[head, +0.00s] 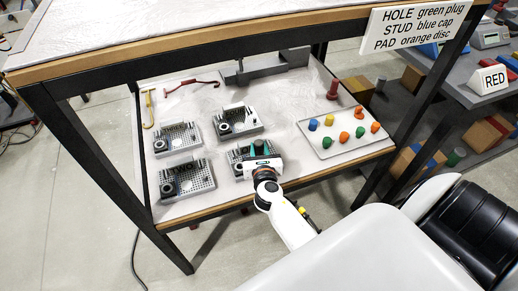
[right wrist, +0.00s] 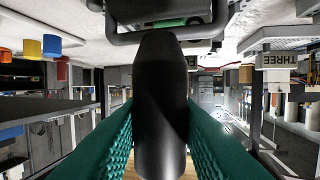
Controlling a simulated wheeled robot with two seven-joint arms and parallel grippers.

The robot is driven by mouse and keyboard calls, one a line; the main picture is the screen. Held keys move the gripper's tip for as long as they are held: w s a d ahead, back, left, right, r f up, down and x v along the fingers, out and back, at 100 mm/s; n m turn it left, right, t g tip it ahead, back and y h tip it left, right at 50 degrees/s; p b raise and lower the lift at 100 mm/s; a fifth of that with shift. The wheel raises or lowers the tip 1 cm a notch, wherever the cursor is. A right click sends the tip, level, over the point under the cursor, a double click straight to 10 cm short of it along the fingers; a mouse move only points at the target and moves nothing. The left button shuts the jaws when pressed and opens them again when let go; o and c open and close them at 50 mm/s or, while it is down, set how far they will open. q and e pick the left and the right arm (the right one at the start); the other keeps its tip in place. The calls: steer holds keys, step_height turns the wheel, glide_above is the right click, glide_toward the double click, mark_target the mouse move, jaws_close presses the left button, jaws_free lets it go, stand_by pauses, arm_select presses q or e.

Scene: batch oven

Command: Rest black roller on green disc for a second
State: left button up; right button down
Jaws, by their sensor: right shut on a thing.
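My right gripper (head: 260,150) is over the front-right grey fixture (head: 239,172) on the lower shelf. In the right wrist view its green ribbed fingers are shut on the black roller (right wrist: 160,95), a smooth dark cylinder pointing along the view. A green patch (right wrist: 185,21) shows past the roller's far end, inside a grey frame; I cannot tell if it is the green disc. Small green pieces (head: 360,132) lie on the pale tray among other colours; their exact shape is unclear. My left gripper is not in view.
Other grey fixtures (head: 222,136) stand to the left and behind. The pale tray (head: 318,150) lies to the right. A red hook and a yellow hook (head: 148,108) lie at the back left. The upper shelf and its front edge (head: 230,37) overhang.

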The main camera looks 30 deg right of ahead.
steer(key=shift+s+f, duration=0.1)
steer(key=shift+s, duration=0.25)
stand_by(0.7)
steer(key=shift+w, duration=0.3)
stand_by(0.7)
steer(key=shift+s+p, duration=0.2)
steer(key=shift+p, duration=0.15)
stand_by(0.4)
step_height(320, 180, up, 7)
steer(key=p, duration=0.7)
steer(key=shift+r, duration=0.2)
stand_by(0.4)
